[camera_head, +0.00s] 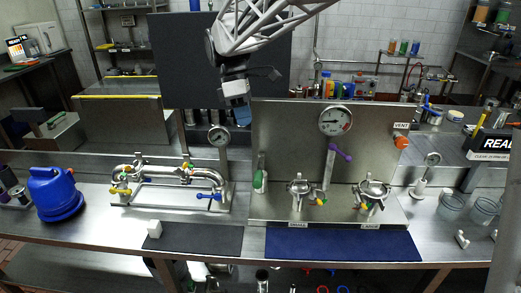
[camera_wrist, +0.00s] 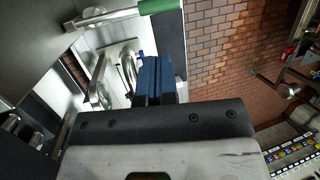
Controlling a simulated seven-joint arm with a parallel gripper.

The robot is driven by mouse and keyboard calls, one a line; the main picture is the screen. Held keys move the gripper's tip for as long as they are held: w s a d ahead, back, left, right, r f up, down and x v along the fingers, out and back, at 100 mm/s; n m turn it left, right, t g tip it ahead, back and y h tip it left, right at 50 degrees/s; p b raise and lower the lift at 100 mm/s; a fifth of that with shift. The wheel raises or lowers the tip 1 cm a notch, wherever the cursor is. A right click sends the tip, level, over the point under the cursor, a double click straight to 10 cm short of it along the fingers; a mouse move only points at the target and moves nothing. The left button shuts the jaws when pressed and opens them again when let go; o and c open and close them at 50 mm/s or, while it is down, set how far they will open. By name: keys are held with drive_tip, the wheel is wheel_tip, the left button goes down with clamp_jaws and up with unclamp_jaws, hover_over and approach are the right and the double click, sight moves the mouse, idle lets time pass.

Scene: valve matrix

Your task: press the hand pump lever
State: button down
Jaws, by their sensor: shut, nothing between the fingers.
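A lever with a green grip (camera_head: 260,181) stands at the left end of the steel panel unit (camera_head: 282,130); it looks like the hand pump lever. In the wrist view, a metal rod with a green grip (camera_wrist: 160,5) crosses the top edge, beyond the fingertips and apart from them. My gripper (camera_head: 242,115) hangs in the air above and left of the green grip, near the panel's upper left corner. Its blue fingers (camera_wrist: 161,68) are closed together with nothing between them. The pump body at the lever's foot is too small to make out.
A pressure gauge (camera_head: 335,121) and a purple-handled lever (camera_head: 341,152) are on the panel. Pipework with blue and yellow handles (camera_head: 165,182) and a smaller gauge (camera_head: 219,137) stand to the left. A dark mat (camera_head: 195,238) and blue mat (camera_head: 340,244) lie in front.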

sight(257, 175)
drive_tip(key=shift+f, duration=0.1)
idle(0.3)
drive_tip(key=x, duration=1.3)
drive_tip(key=shift+s+d+f, duration=0.1)
drive_tip(key=shift+s+f, duration=0.05)
drive_tip(key=shift+f, duration=0.25)
